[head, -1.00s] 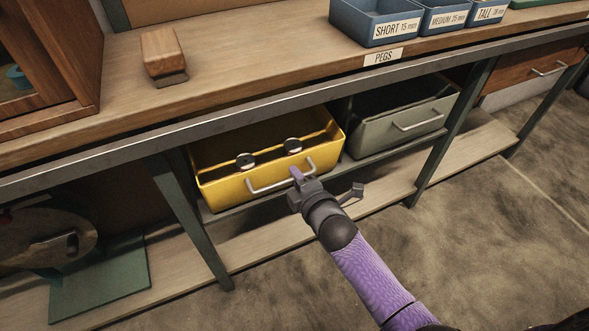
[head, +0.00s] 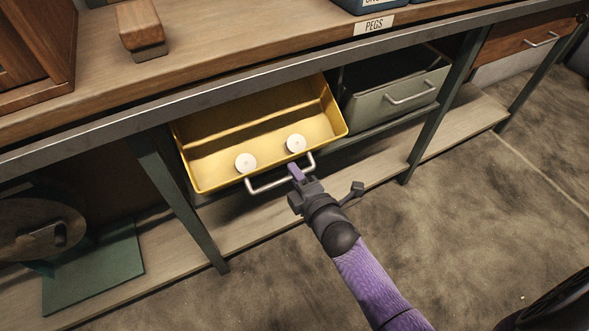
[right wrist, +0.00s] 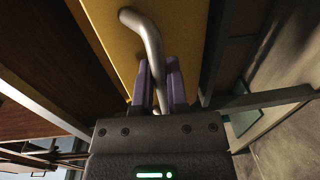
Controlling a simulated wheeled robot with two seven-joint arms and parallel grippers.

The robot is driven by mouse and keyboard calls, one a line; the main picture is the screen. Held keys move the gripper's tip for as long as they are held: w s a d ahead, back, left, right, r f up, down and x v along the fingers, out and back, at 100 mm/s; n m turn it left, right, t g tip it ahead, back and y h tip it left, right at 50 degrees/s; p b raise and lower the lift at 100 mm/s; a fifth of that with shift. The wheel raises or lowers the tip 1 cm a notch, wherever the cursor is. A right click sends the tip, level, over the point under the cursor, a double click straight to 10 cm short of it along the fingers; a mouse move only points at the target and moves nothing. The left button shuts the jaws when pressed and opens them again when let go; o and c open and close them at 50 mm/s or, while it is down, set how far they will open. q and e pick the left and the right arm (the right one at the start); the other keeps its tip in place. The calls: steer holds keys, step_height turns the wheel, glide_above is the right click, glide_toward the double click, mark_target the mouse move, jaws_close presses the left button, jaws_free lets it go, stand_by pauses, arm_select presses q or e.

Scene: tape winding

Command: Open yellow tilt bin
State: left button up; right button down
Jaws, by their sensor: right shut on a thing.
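The yellow tilt bin (head: 262,108) is under the workbench in the head view, tipped forward so that its inside shows. Two round white discs lie in it near the front wall. Its metal bar handle (head: 268,187) runs along the front. My right gripper (head: 295,173) is shut on the right part of this handle. In the right wrist view, the purple fingers (right wrist: 159,82) close around the handle bar (right wrist: 147,38), with the yellow bin front (right wrist: 112,35) behind. My left gripper is not in view.
A grey-green bin (head: 395,90) with a handle sits right of the yellow one, behind a green bench leg (head: 447,107). Another leg (head: 180,200) stands at the left. A wooden lower shelf (head: 250,215) runs below.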

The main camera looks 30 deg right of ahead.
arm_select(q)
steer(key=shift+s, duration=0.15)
arm_select(e)
steer(key=shift+f, duration=0.15)
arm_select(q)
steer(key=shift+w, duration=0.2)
arm_select(e)
steer(key=c, duration=0.7)
jaws_free()
steer(key=shift+s, duration=0.1)
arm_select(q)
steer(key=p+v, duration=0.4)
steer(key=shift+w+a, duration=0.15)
arm_select(e)
steer(key=s, duration=0.6)
steer(key=s+r, duration=0.1)
steer(key=s, duration=0.2)
steer(key=shift+s+d, duration=0.1)
steer(key=shift+s, duration=0.25)
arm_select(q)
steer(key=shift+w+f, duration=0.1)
